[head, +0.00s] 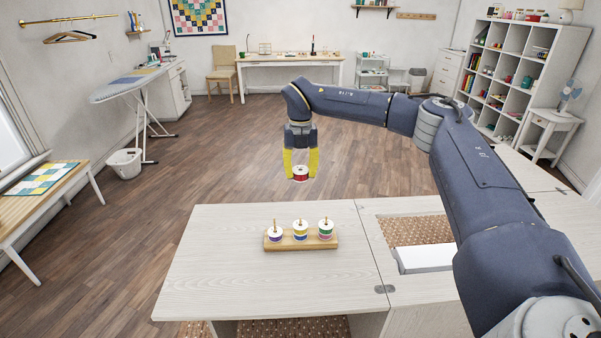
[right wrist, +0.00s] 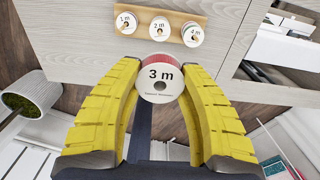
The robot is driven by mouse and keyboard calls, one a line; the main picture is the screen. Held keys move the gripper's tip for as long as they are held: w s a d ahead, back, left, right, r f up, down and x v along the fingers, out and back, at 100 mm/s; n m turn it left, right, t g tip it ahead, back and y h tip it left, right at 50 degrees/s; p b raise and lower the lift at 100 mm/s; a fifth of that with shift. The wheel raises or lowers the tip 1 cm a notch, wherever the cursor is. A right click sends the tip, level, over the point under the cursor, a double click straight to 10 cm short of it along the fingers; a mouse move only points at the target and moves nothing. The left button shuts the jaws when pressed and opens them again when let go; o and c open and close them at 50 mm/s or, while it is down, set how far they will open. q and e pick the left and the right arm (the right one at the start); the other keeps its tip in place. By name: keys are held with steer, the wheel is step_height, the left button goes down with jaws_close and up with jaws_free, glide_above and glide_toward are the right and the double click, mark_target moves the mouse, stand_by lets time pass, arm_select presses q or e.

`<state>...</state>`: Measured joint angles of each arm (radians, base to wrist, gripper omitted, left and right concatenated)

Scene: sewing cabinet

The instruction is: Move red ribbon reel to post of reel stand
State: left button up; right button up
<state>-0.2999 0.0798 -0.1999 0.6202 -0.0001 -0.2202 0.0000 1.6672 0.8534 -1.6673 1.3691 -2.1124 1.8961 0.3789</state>
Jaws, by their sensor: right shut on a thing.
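The red ribbon reel (head: 300,174) is held between the yellow fingers of my right gripper (head: 300,168), above and beyond the far edge of the cabinet top. In the right wrist view the reel (right wrist: 160,84) shows a white face marked "3 m" with a centre hole and a red band. The wooden reel stand (head: 328,243) lies on the cabinet top, apart from the held reel. My left gripper is not in view.
The pale cabinet top (head: 220,270) is clear around the stand. To its right is an opening with a white machine part (head: 425,258). Open wooden floor lies beyond the cabinet. A white basket (head: 124,163) stands far left.

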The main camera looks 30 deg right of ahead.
steer(key=shift+f, duration=0.1)
steer(key=shift+n, duration=0.3)
steer(key=a+f, duration=0.1)
steer(key=f, duration=0.1)
steer(key=a+f, duration=0.1)
steer(key=a, duration=0.1)
steer(key=a+f, duration=0.1)
steer(key=f, duration=0.1)
steer(key=shift+w+a+f, duration=0.25)
steer(key=shift+a+f, duration=0.1)
steer(key=shift+a, duration=0.05)
steer(key=w+a+f, duration=0.3)
steer(key=shift+w+a+f, duration=0.1)
steer(key=shift+w+f, duration=0.25)
steer(key=shift+w, duration=0.05)
steer(key=shift+f, duration=2.2)
steer(key=shift+f, duration=2.35)
steer(key=o, duration=1)
steer(key=shift+o, duration=0.2)
step_height(320, 180, up, 12)
